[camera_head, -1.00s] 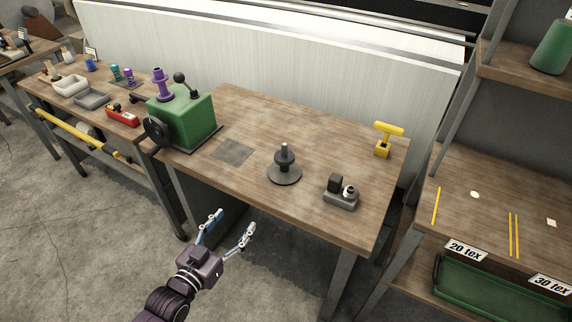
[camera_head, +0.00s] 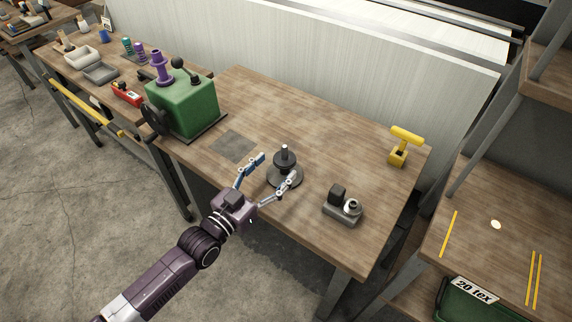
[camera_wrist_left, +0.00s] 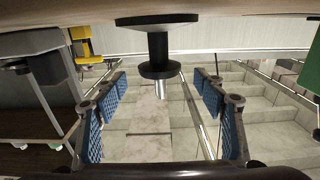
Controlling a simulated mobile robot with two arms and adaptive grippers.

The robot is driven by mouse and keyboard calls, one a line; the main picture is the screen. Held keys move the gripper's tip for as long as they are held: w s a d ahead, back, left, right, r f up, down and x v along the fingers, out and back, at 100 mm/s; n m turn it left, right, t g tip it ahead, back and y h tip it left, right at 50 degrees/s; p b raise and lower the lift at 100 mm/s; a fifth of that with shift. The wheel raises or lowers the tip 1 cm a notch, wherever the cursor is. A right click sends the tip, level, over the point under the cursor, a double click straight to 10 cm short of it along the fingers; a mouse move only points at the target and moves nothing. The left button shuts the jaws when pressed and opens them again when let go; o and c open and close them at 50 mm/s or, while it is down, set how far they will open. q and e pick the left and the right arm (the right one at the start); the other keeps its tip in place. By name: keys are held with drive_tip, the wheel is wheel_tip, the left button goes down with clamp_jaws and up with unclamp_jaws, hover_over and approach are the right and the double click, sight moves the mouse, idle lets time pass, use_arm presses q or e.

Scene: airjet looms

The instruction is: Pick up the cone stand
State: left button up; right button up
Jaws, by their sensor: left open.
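The cone stand (camera_head: 284,163) is dark, with a round base, a collar and a pale metal tip. It stands upright on the wooden workbench (camera_head: 320,140). My left gripper (camera_head: 278,168) is open at the near side of the stand, one finger to its left and one to its right. The right finger overlaps part of the base. In the left wrist view, which is upside down, the stand (camera_wrist_left: 158,45) appears between the blue-padded fingers of the open gripper (camera_wrist_left: 160,80). I cannot tell whether a finger touches it. My right gripper is not in view.
A green machine (camera_head: 182,103) with a purple cone holder stands left on the bench. A small grey device (camera_head: 342,208) sits right of the stand, and a yellow T-shaped tool (camera_head: 402,146) farther back. A shelf rack (camera_head: 495,195) is at the right.

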sight(285, 158)
use_arm(q)
drive_tip(key=shift+p+x, duration=0.4)
drive_tip(key=shift+x, duration=0.65)
drive_tip(key=x, duration=0.3)
drive_tip(key=shift+f, duration=0.1)
drive_tip(key=shift+c, duration=0.9)
drive_tip(key=c, duration=1.2)
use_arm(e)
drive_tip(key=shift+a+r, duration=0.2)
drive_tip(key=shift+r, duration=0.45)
use_arm(q)
drive_tip(key=shift+o, duration=0.2)
wheel_tip(285, 158, up, 20)
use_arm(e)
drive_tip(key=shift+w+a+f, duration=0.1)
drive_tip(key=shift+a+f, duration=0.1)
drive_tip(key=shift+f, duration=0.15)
